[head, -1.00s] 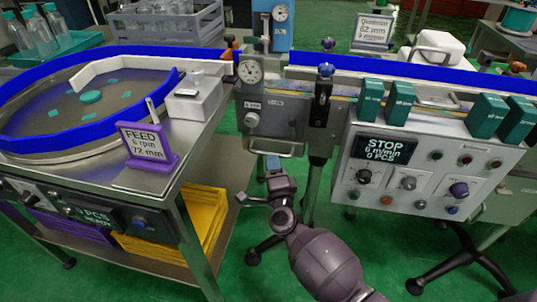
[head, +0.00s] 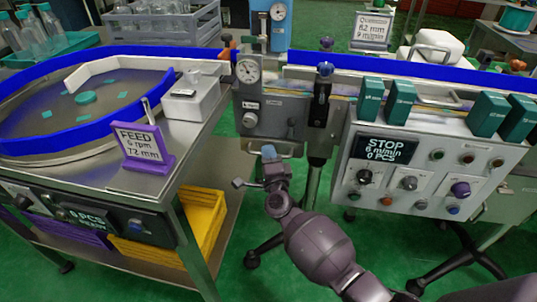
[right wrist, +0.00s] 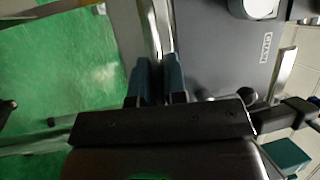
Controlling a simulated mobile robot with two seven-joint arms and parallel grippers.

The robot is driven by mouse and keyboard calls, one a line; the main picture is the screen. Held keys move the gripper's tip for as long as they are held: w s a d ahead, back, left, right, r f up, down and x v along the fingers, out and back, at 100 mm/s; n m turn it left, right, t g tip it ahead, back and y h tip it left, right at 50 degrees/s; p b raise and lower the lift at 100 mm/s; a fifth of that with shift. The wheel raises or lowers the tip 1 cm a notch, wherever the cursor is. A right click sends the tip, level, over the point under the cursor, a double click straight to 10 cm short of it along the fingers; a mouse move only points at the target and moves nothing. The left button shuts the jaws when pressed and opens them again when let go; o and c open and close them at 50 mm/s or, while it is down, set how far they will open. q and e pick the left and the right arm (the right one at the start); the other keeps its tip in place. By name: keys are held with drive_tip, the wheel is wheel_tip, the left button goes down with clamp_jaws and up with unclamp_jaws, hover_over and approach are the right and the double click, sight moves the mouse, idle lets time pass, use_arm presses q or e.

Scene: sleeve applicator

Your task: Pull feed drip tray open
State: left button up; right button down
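The feed drip tray shows as a grey front with a silver bar handle (head: 288,150), low on the grey machine under the round dial. My right gripper (head: 267,153) is at the left part of this handle, reaching up from below. In the right wrist view its two blue fingers (right wrist: 158,85) are close together, with the silver handle bar (right wrist: 153,30) running between them. They look shut on the bar, though the contact is partly hidden. The tray looks flush with the machine. My left gripper is not in view.
The feed table (head: 95,178) with its blue-rimmed turntable stands at the left, yellow bins (head: 205,225) on its lower shelf. The control box (head: 430,175) with knobs is at the right. A machine leg (head: 312,195) stands close behind my right arm. Green floor is open in front.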

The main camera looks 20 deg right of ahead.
use_arm(q)
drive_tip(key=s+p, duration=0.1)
drive_tip(key=p, duration=0.2)
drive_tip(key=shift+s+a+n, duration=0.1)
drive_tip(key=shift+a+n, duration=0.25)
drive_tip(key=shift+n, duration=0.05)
use_arm(e)
drive_tip(key=s+a, duration=0.7)
drive_tip(key=s, duration=0.4)
drive_tip(key=shift+s+a, duration=0.25)
drive_tip(key=shift+a, duration=0.15)
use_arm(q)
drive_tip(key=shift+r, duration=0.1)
use_arm(e)
drive_tip(key=c, duration=1.2)
unclamp_jaws()
